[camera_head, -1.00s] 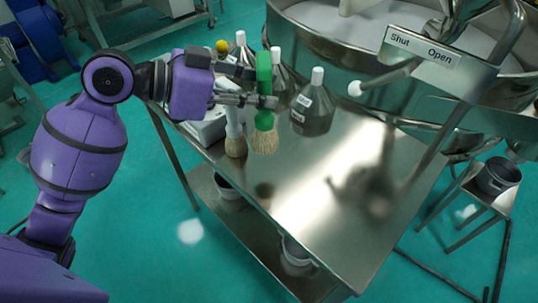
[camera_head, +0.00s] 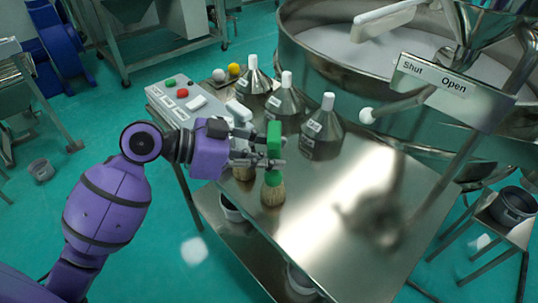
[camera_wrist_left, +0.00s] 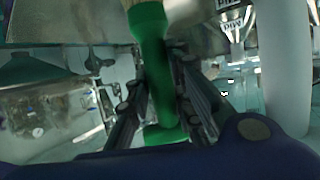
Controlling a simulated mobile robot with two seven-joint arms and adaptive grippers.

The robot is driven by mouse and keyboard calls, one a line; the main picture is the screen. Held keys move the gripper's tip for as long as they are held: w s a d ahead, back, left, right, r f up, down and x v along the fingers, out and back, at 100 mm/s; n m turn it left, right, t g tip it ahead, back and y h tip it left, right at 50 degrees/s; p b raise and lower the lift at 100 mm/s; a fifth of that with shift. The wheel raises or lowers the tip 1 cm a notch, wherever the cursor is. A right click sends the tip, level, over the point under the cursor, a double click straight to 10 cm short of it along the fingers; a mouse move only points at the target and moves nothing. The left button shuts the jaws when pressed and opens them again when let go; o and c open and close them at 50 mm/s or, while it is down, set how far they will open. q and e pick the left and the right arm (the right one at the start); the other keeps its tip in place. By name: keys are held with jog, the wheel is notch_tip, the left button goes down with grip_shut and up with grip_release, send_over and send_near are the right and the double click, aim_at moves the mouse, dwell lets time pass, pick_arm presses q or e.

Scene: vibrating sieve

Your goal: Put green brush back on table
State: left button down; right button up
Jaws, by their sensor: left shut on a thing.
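The green brush (camera_head: 274,139) is upright with its pale bristles pointing down, over the left part of the metal table (camera_head: 310,225). My left gripper (camera_head: 277,162) is shut on its green handle. The bristle tips are at or just above the table top; I cannot tell if they touch. In the left wrist view the green handle (camera_wrist_left: 154,60) runs between the two fingers (camera_wrist_left: 160,100), with the bristles at the top edge. My right gripper is not in view.
Several steel conical bottles with white caps, one of them the nearest bottle (camera_head: 321,135), stand behind the brush. A button box (camera_head: 176,102) is at the table's back left. The large sieve (camera_head: 330,75) is behind. The table's front right is clear.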

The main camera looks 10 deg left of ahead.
pick_arm(q)
jog(key=shift+f, duration=0.15)
jog(key=c, duration=1.6)
grip_release()
jog(key=shift+o, duration=0.2)
jog(key=shift+r, duration=0.2)
jog(key=shift+s+a, duration=0.1)
jog(key=shift+a, duration=0.25)
jog(key=v, duration=1.1)
jog(key=shift+r+b, duration=0.15)
jog(key=shift+b, duration=0.25)
jog(key=shift+s, duration=0.15)
